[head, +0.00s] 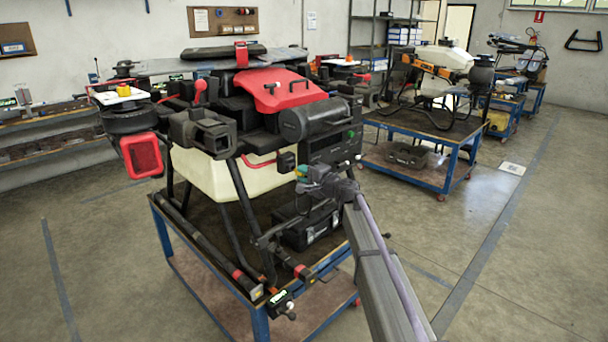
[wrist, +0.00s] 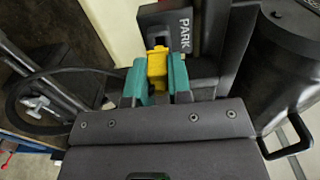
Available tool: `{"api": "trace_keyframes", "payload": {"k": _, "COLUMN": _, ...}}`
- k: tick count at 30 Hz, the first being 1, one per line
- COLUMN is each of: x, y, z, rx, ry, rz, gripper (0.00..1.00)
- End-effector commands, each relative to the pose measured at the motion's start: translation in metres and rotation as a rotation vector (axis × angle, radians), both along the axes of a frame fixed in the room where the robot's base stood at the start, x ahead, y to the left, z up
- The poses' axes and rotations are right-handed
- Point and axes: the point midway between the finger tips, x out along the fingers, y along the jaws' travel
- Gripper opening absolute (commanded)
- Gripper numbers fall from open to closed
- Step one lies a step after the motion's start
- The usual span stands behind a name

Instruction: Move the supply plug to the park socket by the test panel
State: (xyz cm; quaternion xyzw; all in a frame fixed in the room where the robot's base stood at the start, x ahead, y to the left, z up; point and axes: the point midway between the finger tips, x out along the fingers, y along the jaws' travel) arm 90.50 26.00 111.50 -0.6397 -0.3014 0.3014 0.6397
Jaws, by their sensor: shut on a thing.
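My gripper (wrist: 156,85) has teal fingers shut on the yellow supply plug (wrist: 157,66) in the wrist view. The plug stands just left of and below the white word PARK on a dark plate (wrist: 156,21). In the head view my gripper (head: 303,172) is at the drone's right side, just below a black panel box (head: 335,147). The plug is too small to make out there.
A black cable (wrist: 40,72) loops at the left of the wrist view. A black cylinder with a handle (wrist: 283,60) is close on the right. The drone (head: 215,170) stands on a blue-framed cart (head: 258,322). A black case (head: 305,227) lies beneath it. Floor at right is open.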

Motion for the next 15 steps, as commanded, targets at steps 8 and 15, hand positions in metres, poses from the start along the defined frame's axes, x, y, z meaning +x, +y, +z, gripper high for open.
{"api": "trace_keyframes", "payload": {"k": 8, "x": 0.0028, "y": 0.0030, "z": 0.0000, "rx": 0.000, "ry": 0.000, "rz": 0.000, "gripper": 0.00}}
{"api": "trace_keyframes", "payload": {"k": 15, "x": 0.0067, "y": 0.0075, "z": 0.0000, "rx": 0.000, "ry": 0.000, "rz": 0.000, "gripper": 0.00}}
